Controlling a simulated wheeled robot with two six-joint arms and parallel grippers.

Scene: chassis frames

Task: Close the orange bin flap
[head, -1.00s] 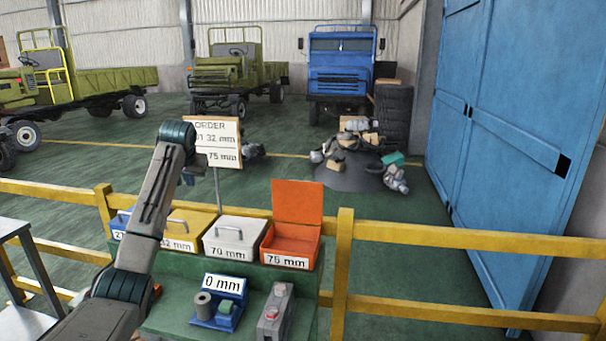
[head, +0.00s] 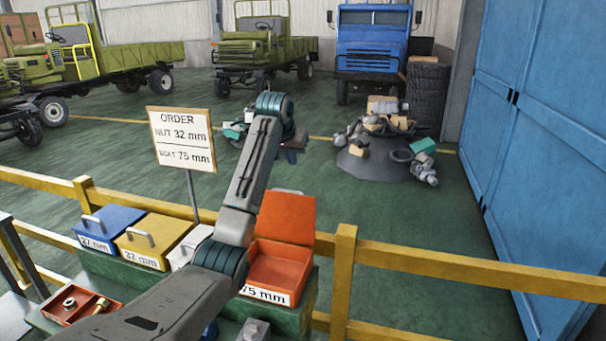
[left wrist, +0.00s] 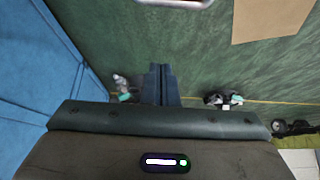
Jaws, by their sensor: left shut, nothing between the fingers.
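The orange bin (head: 279,272) stands at the right end of the bin row, labelled 75 mm. Its flap (head: 286,217) is open and stands up at the back; the inside that shows looks empty. A bit of metal handle (head: 288,191) shows at the flap's top edge. My left arm passes in front of the bin's left side. My left gripper (head: 291,150) is beyond and above the flap, apart from it and partly hidden by my wrist. In the left wrist view its fingers (left wrist: 160,84) are shut and empty. A metal handle (left wrist: 175,3) shows at the top edge there. My right gripper is not in view.
Blue (head: 108,228), yellow (head: 152,241) and white (head: 189,247) bins stand left of the orange one, lids down. An order sign (head: 182,139) rises behind them. A yellow rail (head: 440,262) runs behind the bench. A red tray (head: 80,304) with a nut and bolt lies front left.

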